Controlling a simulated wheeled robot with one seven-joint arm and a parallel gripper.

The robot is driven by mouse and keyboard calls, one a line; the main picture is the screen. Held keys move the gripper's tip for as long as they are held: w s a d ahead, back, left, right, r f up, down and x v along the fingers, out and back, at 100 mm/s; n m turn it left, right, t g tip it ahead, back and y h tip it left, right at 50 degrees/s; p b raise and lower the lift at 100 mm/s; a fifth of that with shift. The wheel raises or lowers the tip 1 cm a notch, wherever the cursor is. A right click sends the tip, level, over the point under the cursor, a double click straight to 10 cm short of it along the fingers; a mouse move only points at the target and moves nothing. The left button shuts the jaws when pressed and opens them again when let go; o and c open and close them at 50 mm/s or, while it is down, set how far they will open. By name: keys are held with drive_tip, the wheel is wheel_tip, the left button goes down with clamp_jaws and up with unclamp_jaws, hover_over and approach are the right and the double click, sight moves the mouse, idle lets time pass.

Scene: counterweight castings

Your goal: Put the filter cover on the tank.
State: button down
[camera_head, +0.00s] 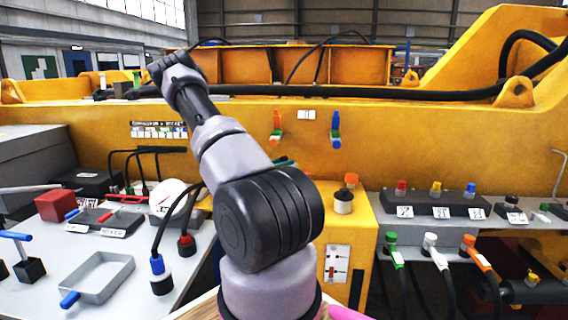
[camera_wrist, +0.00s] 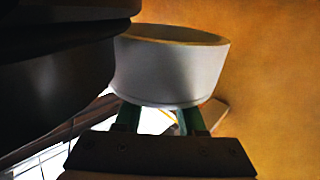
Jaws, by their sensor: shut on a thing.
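In the wrist view my gripper (camera_wrist: 160,112) has its green fingers shut on a pale grey, round, cup-like piece with a tan rim, which I take for the filter cover (camera_wrist: 168,72). The cover stands out beyond the fingers, and a dark shape hides part of its left side. In the head view my arm reaches up and left in front of the yellow machine; I cannot make out the gripper or cover there. A yellow box (camera_head: 345,228) right of my arm may be the tank; a black-and-white capped neck (camera_head: 343,203) stands on its top.
A grey table (camera_head: 200,262) at left holds a red block (camera_head: 54,205), a white dial (camera_head: 167,197), an empty tray (camera_head: 121,262) and cabled plugs. A right-hand shelf carries a connector box (camera_head: 440,205); plugs hang below. A large yellow casting (camera_head: 450,150) fills the back.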

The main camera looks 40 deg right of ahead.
drive_tip(key=shift+f, duration=0.55)
drive_tip(key=c, duration=0.5)
unclamp_jaws()
drive_tip(key=shift+r, duration=0.1)
